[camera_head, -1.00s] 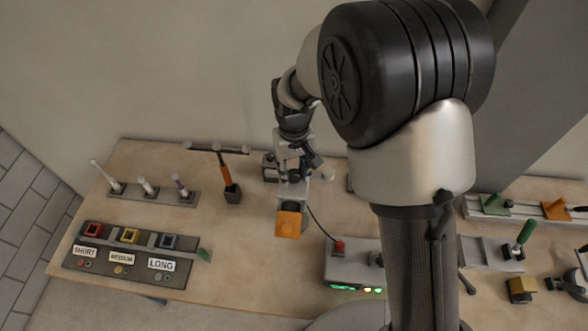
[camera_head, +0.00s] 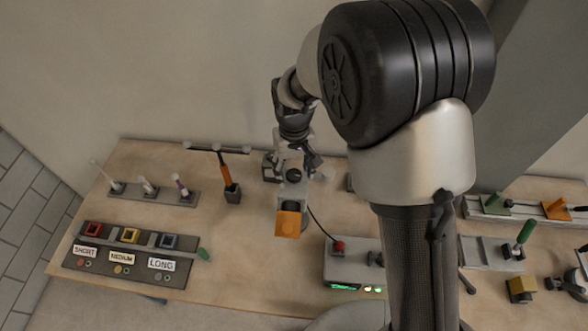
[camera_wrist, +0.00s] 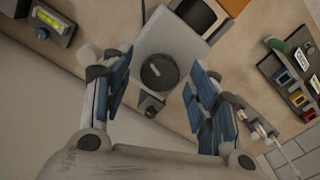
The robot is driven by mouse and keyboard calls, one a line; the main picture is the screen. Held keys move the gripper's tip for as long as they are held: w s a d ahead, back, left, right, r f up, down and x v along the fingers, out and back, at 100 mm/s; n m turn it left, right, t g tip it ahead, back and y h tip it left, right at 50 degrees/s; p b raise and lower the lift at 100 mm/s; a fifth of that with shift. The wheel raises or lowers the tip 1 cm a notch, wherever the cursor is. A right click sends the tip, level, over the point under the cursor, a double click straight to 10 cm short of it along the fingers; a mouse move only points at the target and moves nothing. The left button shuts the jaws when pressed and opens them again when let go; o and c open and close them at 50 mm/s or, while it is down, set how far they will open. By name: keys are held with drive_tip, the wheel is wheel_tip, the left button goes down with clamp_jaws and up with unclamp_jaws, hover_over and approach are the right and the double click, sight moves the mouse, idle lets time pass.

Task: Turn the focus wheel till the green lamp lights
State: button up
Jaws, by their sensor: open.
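The focus wheel (camera_wrist: 160,71) is a dark round knob on a light grey housing (camera_wrist: 148,38) in the wrist view. My gripper (camera_wrist: 157,76) is open, with a blue-padded finger on either side of the wheel. I see gaps between pads and wheel; height above it is hard to tell.
An orange-handled tool in a dark holder (camera_head: 232,194) is to the left. A labelled tray (camera_head: 190,273) and a rack of pegs (camera_head: 155,193) lie further left. Bare table lies between them.

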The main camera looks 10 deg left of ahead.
sight(294, 174)
wheel_tip(294, 174, up, 12)
idle(0.5)
idle(0.4)
